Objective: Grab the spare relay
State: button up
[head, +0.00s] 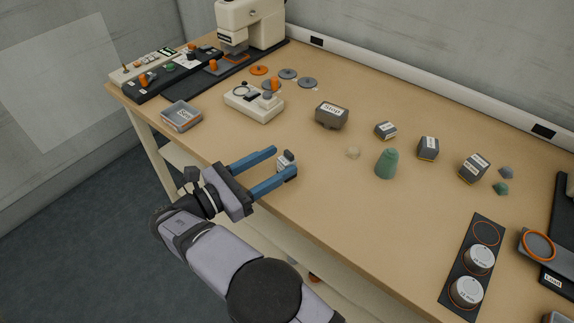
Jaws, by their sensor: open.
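My gripper (285,163) is open, with its two blue fingers reaching over the front edge of the workbench. A small grey and white block (286,157) shows between the fingertips; I cannot tell whether the fingers touch it. Its markings are too small to read, so I cannot confirm that it is the spare relay. Farther back stand several dark grey blocks with white labels: a larger one (331,116), a small one (385,130), one to its right (428,148) and another (474,167). Their labels are hard to read.
A cream device (254,103) and a clear box (181,116) are at the left. A dark tray (459,248) with round tins lies at right. The bench front (340,215) is clear.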

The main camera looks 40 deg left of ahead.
jog(key=shift+p+x, duration=0.45)
jog(key=shift+x, duration=3.25)
jog(key=shift+s+d, duration=0.1)
jog(key=shift+d, duration=0.05)
jog(key=c, duration=1.2)
